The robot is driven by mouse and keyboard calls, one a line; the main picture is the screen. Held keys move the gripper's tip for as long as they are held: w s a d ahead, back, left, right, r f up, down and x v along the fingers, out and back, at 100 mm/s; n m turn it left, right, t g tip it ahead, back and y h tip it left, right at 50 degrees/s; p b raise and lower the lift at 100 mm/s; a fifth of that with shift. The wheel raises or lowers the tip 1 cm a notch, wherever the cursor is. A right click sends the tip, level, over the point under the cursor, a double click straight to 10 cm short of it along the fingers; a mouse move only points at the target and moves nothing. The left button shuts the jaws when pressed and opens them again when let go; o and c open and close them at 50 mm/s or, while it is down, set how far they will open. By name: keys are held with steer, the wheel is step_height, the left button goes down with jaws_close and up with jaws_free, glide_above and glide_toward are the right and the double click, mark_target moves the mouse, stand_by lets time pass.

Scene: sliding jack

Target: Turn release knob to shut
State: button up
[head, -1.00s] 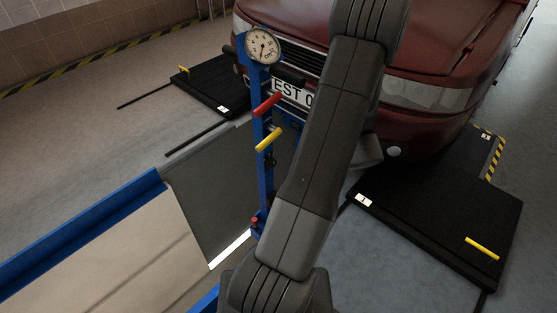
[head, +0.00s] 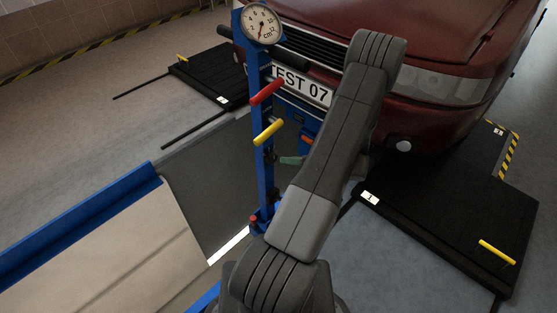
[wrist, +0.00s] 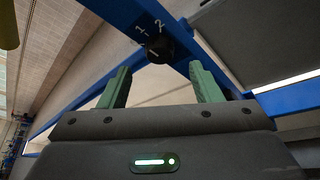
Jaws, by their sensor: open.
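A black round knob (wrist: 159,50) with a white line sits on the blue column in the wrist view, beside the white marks 1 and 2. It lies just beyond my fingertips, roughly midway between them, with no contact visible. I cannot read a label naming it as the release knob. My gripper (wrist: 161,72) is open and empty, its two green fingers apart. In the head view one green finger of my gripper (head: 291,160) shows just right of the blue column (head: 262,180); my arm hides the rest. A small red knob (head: 254,219) sits low on the column.
A red handle (head: 267,92) and a yellow handle (head: 268,131) stick out of the column above my gripper. A gauge (head: 262,24) tops it. The red car (head: 420,50) stands behind, with black plates (head: 430,225) on the floor.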

mark_target(275, 158)
steer(key=x, duration=0.6)
steer(key=shift+b, duration=0.3)
steer(key=c, duration=1)
